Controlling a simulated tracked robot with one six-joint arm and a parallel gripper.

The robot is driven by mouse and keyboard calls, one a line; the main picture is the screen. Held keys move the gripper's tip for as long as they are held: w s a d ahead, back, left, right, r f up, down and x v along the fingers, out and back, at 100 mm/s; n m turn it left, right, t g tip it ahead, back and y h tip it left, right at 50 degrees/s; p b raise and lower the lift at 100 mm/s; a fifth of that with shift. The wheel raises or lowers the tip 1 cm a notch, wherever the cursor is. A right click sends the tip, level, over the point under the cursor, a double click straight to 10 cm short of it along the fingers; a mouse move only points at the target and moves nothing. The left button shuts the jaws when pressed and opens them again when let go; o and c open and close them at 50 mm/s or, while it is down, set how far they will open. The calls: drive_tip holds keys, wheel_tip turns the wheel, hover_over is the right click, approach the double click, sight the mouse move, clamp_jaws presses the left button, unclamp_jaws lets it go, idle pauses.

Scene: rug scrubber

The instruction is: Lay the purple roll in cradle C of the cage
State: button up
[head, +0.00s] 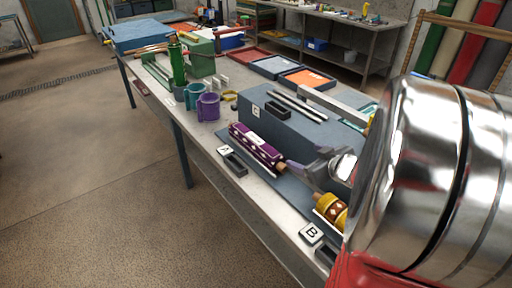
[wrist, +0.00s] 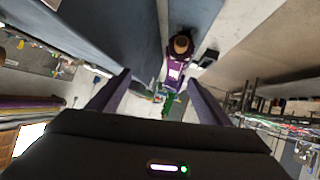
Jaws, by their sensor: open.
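The purple roll (head: 257,146), patterned with white and with wooden end knobs, lies along the front foot of the grey block (head: 311,131), beside label A (head: 225,150). Label C (head: 256,112) and a dark cradle slot (head: 278,108) are on the block's top; nothing lies in that slot. My gripper (head: 304,172) is open at the roll's near end. In the wrist view the purple roll (wrist: 175,71) shows end-on between and beyond my spread fingers (wrist: 160,90), its wooden knob (wrist: 181,44) toward the top. I cannot tell whether a finger touches it.
A yellow patterned roll (head: 331,208) lies near label B (head: 311,233), below my gripper. Metal rods (head: 297,104) lie on the block behind C. Purple (head: 208,106) and teal (head: 194,97) cups stand farther left. The table's front edge is close to label A.

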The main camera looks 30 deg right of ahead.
drive_tip(key=a+r+m+g+h, duration=0.2)
drive_tip(key=a+r+m+h, duration=0.15)
drive_tip(key=a+r, duration=0.4)
drive_tip(key=s+a+n+g+y, duration=0.1)
drive_tip(key=s+a+g+y, duration=0.1)
drive_tip(key=s+a, duration=0.4)
drive_tip(key=s+a+f+n+g+y, duration=0.1)
drive_tip(key=s+a, duration=0.6)
drive_tip(key=a, duration=0.8)
drive_tip(key=shift+a+f+g+y, duration=0.15)
drive_tip(key=shift+a+g+y, duration=0.2)
drive_tip(key=shift+g+y, duration=0.55)
drive_tip(key=shift+s, duration=0.1)
drive_tip(key=shift+c, duration=0.2)
